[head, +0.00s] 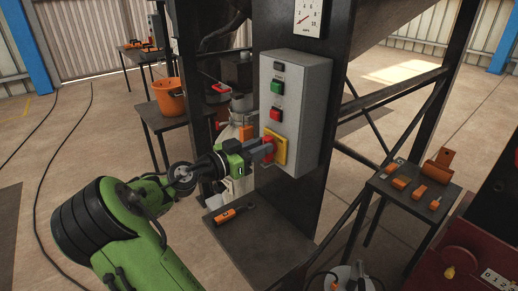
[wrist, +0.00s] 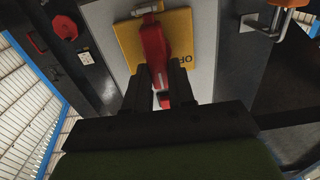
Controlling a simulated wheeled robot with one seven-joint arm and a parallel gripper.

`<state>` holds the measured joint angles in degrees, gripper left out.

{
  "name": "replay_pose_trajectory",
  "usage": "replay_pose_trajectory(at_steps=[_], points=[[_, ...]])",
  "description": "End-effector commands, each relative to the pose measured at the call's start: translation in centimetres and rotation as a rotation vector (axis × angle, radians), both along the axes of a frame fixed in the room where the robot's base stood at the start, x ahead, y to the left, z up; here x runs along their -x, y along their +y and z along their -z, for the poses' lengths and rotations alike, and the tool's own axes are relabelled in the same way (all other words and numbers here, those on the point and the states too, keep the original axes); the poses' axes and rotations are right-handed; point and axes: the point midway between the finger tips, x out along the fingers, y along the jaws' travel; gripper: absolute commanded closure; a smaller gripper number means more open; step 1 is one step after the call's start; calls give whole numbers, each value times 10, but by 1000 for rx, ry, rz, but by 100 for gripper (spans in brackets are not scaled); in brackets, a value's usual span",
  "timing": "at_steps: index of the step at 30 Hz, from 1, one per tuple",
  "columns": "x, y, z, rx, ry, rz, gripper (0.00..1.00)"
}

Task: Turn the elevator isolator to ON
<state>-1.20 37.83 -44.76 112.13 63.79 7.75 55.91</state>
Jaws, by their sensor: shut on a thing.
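The isolator is a red rotary handle (head: 268,151) on a yellow plate (head: 281,148), low on the front of a grey control box (head: 305,100). My gripper (head: 262,149) reaches it from the left and is shut on the red handle. In the wrist view the red handle (wrist: 152,42) runs lengthwise between the two dark fingers (wrist: 158,80). The yellow plate (wrist: 128,45) behind it shows part of a word starting "OF" at its right side. The rest of the lettering is hidden or cut off.
Above the isolator are a red button (head: 276,114) and a green button (head: 277,87). A dial gauge (head: 308,18) sits above the box. An orange bucket (head: 167,96) stands on a table at left. A side table (head: 408,211) at right holds orange parts. Dark frame beams stand around the box.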

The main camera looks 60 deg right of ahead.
Motion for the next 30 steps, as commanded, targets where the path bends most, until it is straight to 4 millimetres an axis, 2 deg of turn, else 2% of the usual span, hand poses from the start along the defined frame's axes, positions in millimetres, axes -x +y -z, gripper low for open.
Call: replay_pose_trajectory(at_steps=[5,6,10,11,18,21,23,30], points=[[0,0,1,-4,-3,0,100],[0,0,1,-4,-3,0,73],[0,0,1,-2,-2,0,53],[0,0,1,-2,-2,0,51],[0,0,0,-2,-1,0,51],[-5,7,0,-2,0,-4,51],[-10,16,0,-4,1,-5,51],[-41,77,-2,-2,2,-8,51]])
